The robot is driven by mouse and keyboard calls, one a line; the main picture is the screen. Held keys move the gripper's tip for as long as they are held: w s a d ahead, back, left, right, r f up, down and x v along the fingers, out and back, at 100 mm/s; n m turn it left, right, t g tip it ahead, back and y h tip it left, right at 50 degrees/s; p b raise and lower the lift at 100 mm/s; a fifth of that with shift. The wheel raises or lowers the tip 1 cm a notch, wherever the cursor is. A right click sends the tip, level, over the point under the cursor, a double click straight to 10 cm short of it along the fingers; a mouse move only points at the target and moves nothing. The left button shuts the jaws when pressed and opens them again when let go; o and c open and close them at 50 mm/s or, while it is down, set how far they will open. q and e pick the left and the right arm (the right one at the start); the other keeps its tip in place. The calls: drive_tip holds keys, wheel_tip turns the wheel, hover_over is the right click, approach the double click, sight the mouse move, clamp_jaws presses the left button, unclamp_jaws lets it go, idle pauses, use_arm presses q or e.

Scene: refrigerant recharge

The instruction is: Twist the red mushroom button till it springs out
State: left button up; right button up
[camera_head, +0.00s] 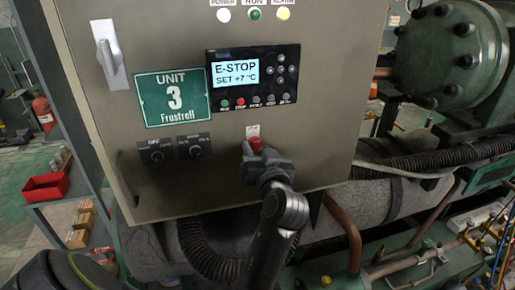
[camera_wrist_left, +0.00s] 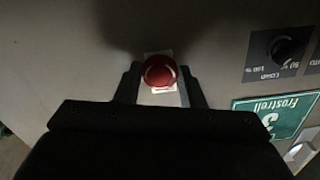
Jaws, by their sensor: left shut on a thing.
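The red mushroom button (camera_head: 255,143) sits low on the front of the grey control cabinet (camera_head: 330,150), on a small white plate. It also shows in the left wrist view (camera_wrist_left: 160,72), as a round red head with a faint ring on it. My left gripper (camera_head: 254,147) is at the button, with a finger on each side, shut on it. In the left wrist view the two dark fingers (camera_wrist_left: 160,82) flank the red head. The cabinet display (camera_head: 236,75) reads "E-STOP" and "SET +7 °C". My right gripper is not in view.
Two black rotary knobs (camera_head: 195,147) sit left of the button, below a green "UNIT 3" sign (camera_head: 172,97). A door handle (camera_head: 109,55) is at the upper left. Pipes and a black corrugated hose (camera_head: 440,160) lie to the right. A red bin (camera_head: 45,187) stands on a shelf at left.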

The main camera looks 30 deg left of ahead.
use_arm(q)
drive_tip(key=shift+r+m+p, duration=0.3)
drive_tip(key=shift+m, duration=0.1)
drive_tip(key=shift+m+p, duration=0.4)
drive_tip(key=shift+p, duration=0.05)
drive_tip(key=o, duration=0.9)
drive_tip(key=shift+s+d, duration=0.1)
drive_tip(key=shift+o, duration=0.2)
drive_tip(key=shift+f, duration=0.1)
